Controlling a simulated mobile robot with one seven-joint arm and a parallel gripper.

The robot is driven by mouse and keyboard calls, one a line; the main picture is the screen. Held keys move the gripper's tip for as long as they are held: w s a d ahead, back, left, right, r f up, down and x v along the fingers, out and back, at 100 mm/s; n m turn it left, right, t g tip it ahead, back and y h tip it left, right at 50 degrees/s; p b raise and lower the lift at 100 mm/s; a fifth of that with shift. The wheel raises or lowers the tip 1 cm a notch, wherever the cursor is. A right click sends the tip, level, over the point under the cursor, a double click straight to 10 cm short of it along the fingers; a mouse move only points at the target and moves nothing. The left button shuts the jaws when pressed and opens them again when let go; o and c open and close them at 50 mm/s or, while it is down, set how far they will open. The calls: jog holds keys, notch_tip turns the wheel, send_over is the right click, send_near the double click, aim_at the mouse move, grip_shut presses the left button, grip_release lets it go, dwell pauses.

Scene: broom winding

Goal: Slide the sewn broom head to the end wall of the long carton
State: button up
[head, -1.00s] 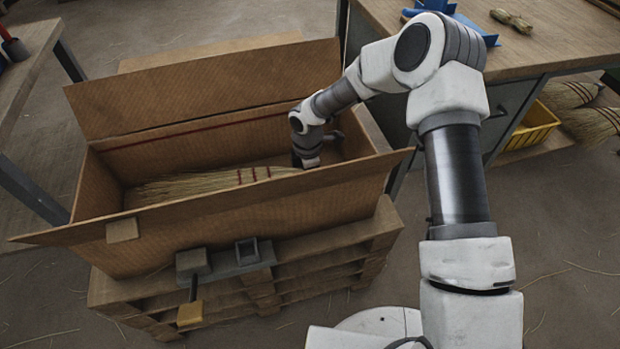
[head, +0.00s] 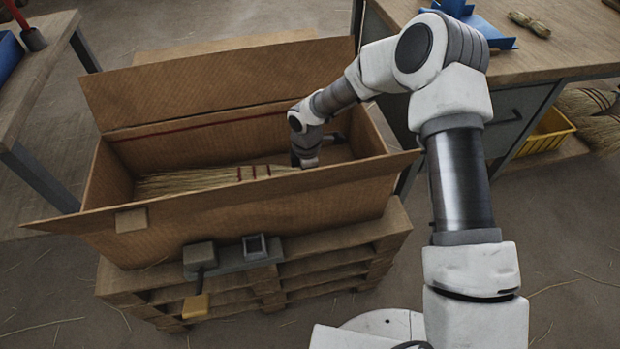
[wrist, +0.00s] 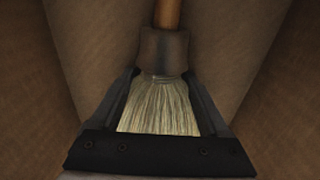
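The sewn broom head (head: 205,180) lies flat on the carton floor, straw bristles pointing left, red stitching (head: 253,172) across them. Its bristle tips are close to the left end wall; the front flap hides whether they touch. In the wrist view the bristles (wrist: 160,108) run up to a dark collar (wrist: 164,50) and a wooden handle (wrist: 168,12). My gripper (head: 305,161) is down in the long carton (head: 300,208) at the broom's right end. Its two black fingers (wrist: 161,76) flank the bristles just below the collar, with no visible gap, and appear shut on them.
The carton's flaps are folded open, and it stands on a wooden pallet (head: 335,255). Workbenches stand at left (head: 40,75) and right (head: 560,55). A yellow bin (head: 548,132) sits under the right one.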

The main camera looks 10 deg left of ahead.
jog(key=shift+s+a+f+b, duration=0.1)
jog(key=shift+s+a, duration=0.25)
jog(key=shift+a, duration=0.3)
jog(key=shift+s+a+b, duration=0.1)
jog(key=shift+s+a, duration=0.25)
jog(key=shift+a, duration=0.3)
jog(key=shift+s+a+f+b, duration=0.1)
jog(key=shift+s+a, duration=0.25)
jog(key=shift+a, duration=0.3)
jog(key=shift+d, duration=0.1)
jog(key=shift+w+d, duration=0.35)
jog(key=shift+d, duration=0.25)
jog(key=shift+r+p, duration=0.2)
jog(key=shift+p, duration=0.15)
jog(key=shift+r+p, duration=3.6)
jog(key=shift+r, duration=1.4)
